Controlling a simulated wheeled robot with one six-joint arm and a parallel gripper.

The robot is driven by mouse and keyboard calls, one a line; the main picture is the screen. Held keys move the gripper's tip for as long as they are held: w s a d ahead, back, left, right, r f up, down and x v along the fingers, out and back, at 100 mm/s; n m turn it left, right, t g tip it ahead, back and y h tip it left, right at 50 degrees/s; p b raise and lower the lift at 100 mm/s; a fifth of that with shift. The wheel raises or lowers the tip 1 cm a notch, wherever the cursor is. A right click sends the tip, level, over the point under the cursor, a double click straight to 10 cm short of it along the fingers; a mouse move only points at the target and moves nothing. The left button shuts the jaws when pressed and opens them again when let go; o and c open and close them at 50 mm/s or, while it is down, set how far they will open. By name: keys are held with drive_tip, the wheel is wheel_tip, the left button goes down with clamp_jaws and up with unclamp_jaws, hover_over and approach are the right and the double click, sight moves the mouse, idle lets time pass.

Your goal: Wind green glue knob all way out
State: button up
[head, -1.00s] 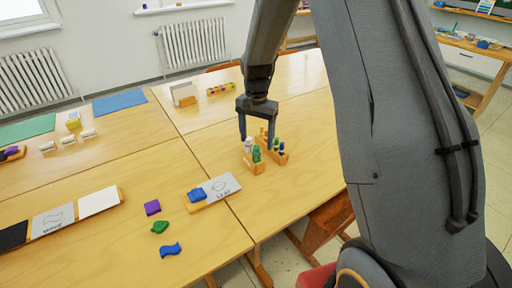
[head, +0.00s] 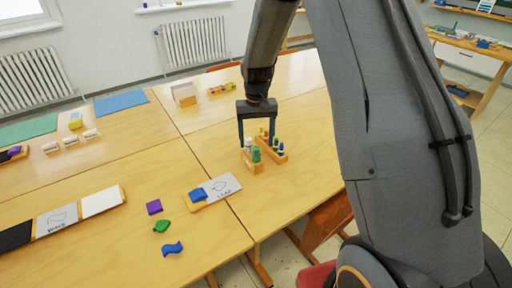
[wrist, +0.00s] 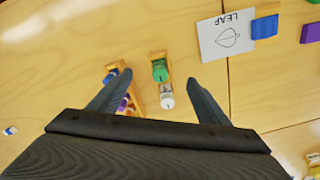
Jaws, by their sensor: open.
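In the wrist view the green top (wrist: 159,70) lies between the fingertips, and the white top (wrist: 166,95) is closer to the gripper body. My gripper (head: 256,138) points down over this block with its fingers wide apart. In the wrist view my gripper (wrist: 157,75) has nothing between its fingers that they touch. How high the fingertips are is hard to tell.
The LEAF card (head: 221,186) with a blue block (head: 197,194) lies to the front left. Loose purple (head: 154,207), green (head: 163,226) and blue (head: 172,248) shapes lie farther left.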

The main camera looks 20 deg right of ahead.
drive_tip(key=shift+f+b, duration=0.45)
drive_tip(key=shift+f, duration=0.75)
idle(0.4)
drive_tip(key=c, duration=1.5)
drive_tip(key=m+p, duration=0.1)
drive_tip(key=m, duration=1)
drive_tip(key=shift+m+p, duration=0.3)
drive_tip(key=shift+p, duration=0.1)
